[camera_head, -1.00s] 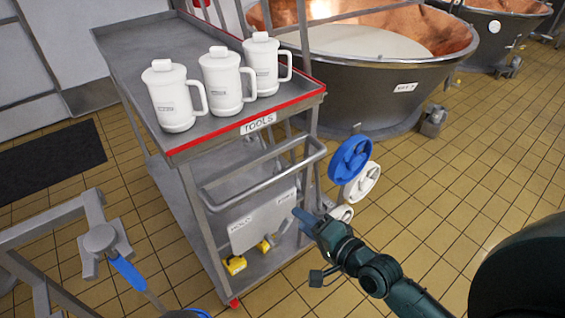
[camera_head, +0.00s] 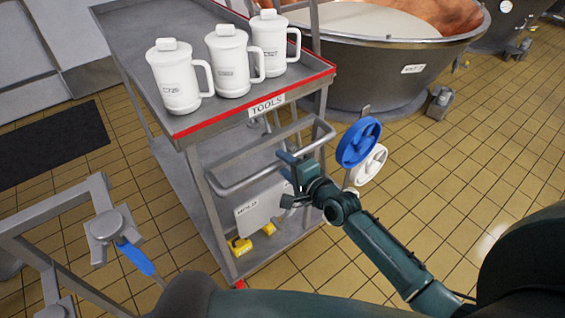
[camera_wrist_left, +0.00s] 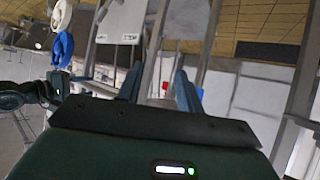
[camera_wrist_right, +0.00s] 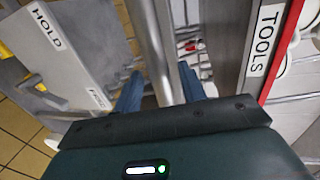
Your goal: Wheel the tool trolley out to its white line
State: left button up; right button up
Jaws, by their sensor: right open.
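The tool trolley (camera_head: 190,190) is a grey metal cart with a red front edge and a TOOLS label (camera_head: 267,105). Its push bar (camera_head: 245,182) sticks out below the top. My right gripper (camera_head: 287,163) is at the right part of this bar. In the right wrist view the bar (camera_wrist_right: 153,45) passes between the parted fingers of the right gripper (camera_wrist_right: 160,88). I cannot tell whether they touch it. My left gripper (camera_wrist_left: 158,88) shows only in its wrist view, fingers apart, with metal bars beyond. I see no white line.
Three white lidded jugs (camera_head: 230,65) stand on the trolley top. A copper-lined vat (camera_head: 385,70) stands behind it. Blue and white handwheels (camera_head: 358,143) are close right of my right gripper. A pipe frame with a blue lever (camera_head: 136,258) is at left.

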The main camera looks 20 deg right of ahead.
jog(key=shift+w+a+f, duration=0.15)
jog(key=shift+w+a, duration=0.1)
jog(key=shift+w, duration=0.35)
jog(key=shift+c, duration=0.4)
grip_shut()
